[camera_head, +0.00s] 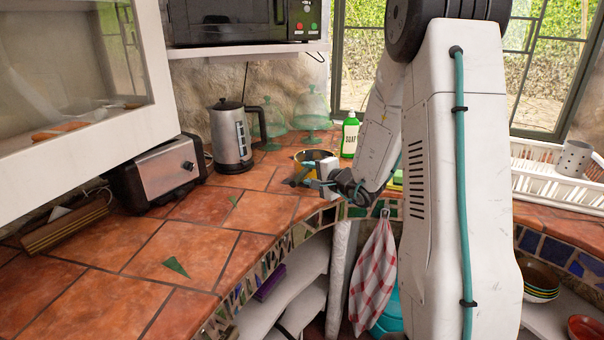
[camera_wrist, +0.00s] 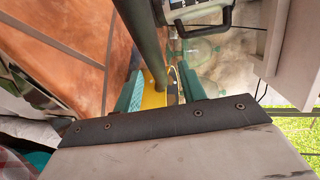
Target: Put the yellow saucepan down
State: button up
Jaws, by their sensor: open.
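The yellow saucepan (camera_head: 316,155) is at the back of the tiled counter, in front of the green soap bottle. It looks upright and resting on the tiles, though my gripper partly hides it. In the wrist view its yellow side (camera_wrist: 154,99) shows between the fingers, and a dark bar that looks like its handle (camera_wrist: 146,45) runs up out of the picture. My gripper (camera_head: 305,179) is open, with its teal fingers (camera_wrist: 158,76) on either side of the pan's handle end. I cannot tell whether a finger touches it.
A steel kettle (camera_head: 231,138) and a toaster (camera_head: 160,172) stand to the left. The soap bottle (camera_head: 350,135) and green glass domes (camera_head: 312,112) are behind. A white dish rack (camera_head: 545,180) is at the right. The front-left tiles are mostly clear, with a green shard (camera_head: 176,266).

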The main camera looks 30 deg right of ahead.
jog(key=a+v, duration=0.1)
jog(key=v, duration=0.6)
jog(key=s+a+r+n+g+y, duration=0.3)
jog(key=s+a+n, duration=0.1)
jog(key=a, duration=0.4)
jog(key=s+a+r+n+g+y, duration=0.3)
jog(key=s+a+n, duration=0.1)
jog(key=a, duration=0.5)
jog(key=s+a+r+n+g+y, duration=0.3)
jog(key=s+a+n, duration=0.1)
jog(key=a, duration=0.4)
jog(key=s+a+n+g+h, duration=0.2)
jog(key=s+n+g+h, duration=0.25)
jog(key=s, duration=0.85)
jog(key=s+d+h, duration=0.6)
jog(key=shift+r, duration=0.1)
jog(key=shift+c, duration=0.4)
